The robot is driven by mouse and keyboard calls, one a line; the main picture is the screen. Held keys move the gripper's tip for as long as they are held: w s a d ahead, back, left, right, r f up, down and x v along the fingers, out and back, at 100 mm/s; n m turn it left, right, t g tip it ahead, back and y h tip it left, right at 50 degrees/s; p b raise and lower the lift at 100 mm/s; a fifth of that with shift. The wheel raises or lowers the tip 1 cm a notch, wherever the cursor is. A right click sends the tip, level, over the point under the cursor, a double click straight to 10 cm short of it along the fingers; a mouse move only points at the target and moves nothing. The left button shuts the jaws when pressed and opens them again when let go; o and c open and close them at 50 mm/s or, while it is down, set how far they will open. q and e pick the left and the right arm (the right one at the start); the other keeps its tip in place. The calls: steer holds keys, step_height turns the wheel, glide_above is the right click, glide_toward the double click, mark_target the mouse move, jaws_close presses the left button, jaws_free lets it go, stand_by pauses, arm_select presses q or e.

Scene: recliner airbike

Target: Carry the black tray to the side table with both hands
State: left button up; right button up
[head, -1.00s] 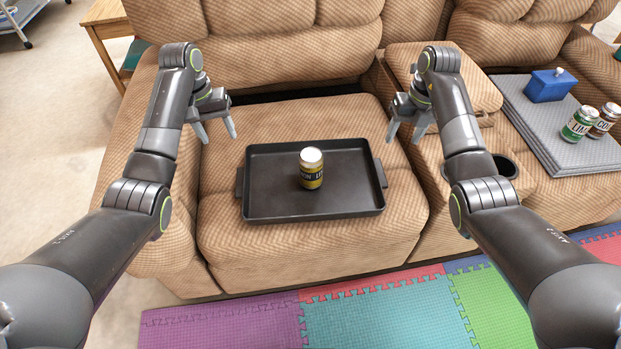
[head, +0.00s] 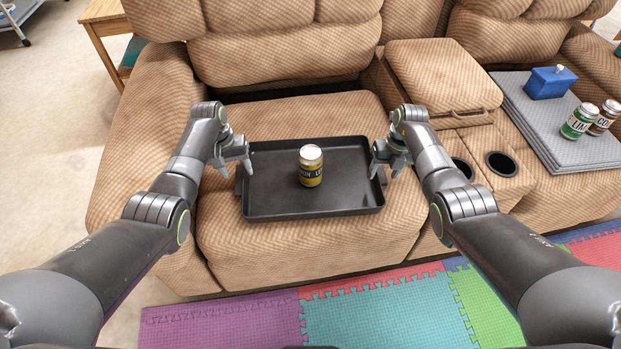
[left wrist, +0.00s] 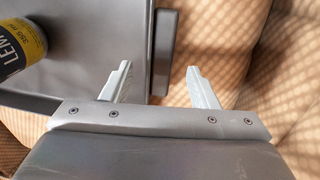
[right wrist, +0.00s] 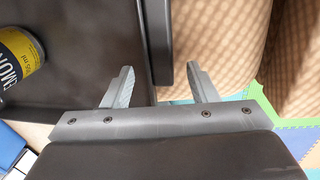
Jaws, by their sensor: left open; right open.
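The black tray (head: 275,205) lies flat on the seat of the brown recliner, with a yellow lemon can (head: 311,168) standing upright on it. My left gripper (head: 236,168) is open over the tray's left end; in the left wrist view its fingers (left wrist: 160,85) are apart, with the tray's handle (left wrist: 163,50) between them farther off. My right gripper (head: 385,170) is open over the right end; in the right wrist view its fingers (right wrist: 160,85) are spread to either side of the other handle (right wrist: 163,55). Contact with the handles cannot be told. The wooden side table (head: 100,14) stands at the upper left.
The recliner's console has two cup holders (head: 501,163). Coloured foam mats (head: 380,305) cover the floor in front.

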arm_select(q)
steer(key=shift+d+f, duration=0.2)
steer(key=shift+f, duration=0.9)
arm_select(e)
steer(key=shift+a+f, duration=0.2)
steer(key=shift+f, duration=0.9)
arm_select(q)
jaws_close()
arm_select(e)
jaws_close()
arm_select(q)
steer(key=shift+w+r, duration=0.1)
arm_select(e)
steer(key=shift+r, duration=0.1)
